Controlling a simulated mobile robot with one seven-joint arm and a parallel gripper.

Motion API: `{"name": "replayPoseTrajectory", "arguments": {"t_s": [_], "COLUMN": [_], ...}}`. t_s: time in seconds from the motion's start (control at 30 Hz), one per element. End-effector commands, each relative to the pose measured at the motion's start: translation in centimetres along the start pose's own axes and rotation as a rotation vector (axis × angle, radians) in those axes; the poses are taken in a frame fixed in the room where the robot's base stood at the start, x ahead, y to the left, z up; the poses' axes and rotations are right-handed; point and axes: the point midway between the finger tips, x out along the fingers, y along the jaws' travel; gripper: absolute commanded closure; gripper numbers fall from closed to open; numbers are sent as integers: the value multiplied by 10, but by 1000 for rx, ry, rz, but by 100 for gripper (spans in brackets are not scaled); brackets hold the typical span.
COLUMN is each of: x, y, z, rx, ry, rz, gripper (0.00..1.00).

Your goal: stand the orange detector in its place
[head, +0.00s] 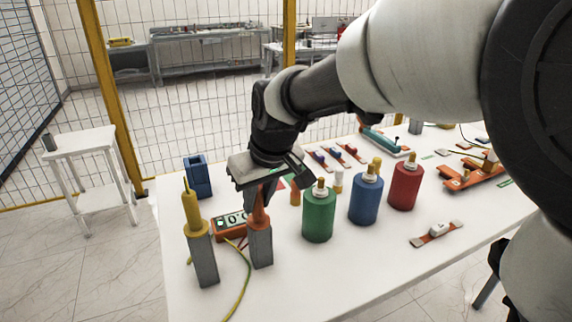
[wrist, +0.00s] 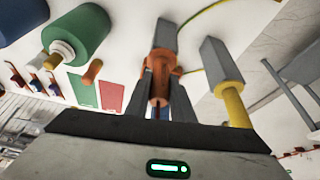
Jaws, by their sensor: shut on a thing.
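The orange detector (head: 259,217) is upright between the fingers of my gripper (head: 263,193). Its lower end meets the top of a grey square post (head: 261,247) on the white table. I cannot tell how deep it sits in the post. In the wrist view the fingers of my gripper (wrist: 161,95) close around the orange detector (wrist: 159,64), with the grey post (wrist: 165,35) beyond it. A yellow detector (head: 193,214) stands in a similar grey post (head: 205,260) to the left, clear of my gripper.
An orange meter (head: 231,224) with a display is close behind the posts, and a yellow-green cable (head: 243,285) runs in front. A blue holder (head: 198,177) stands behind. Green (head: 319,217), blue (head: 365,199) and red (head: 404,187) cylinders stand to the right. The front table is clear.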

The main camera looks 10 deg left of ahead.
Motion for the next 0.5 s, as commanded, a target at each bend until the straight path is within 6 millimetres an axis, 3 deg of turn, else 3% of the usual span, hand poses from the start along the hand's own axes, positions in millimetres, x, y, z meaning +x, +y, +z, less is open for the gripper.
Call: {"name": "replayPoseTrajectory", "arguments": {"t_s": [0.2, 0.23, 0.33, 0.5], "x": [3, 3, 2, 2], "y": [0, 0, 0, 0], "z": [1, 1, 1, 1], "rx": [0, 0, 0, 0], "ry": [1, 1, 1, 0], "rz": [0, 0, 0, 0], "gripper": [100, 77, 60, 57]}}
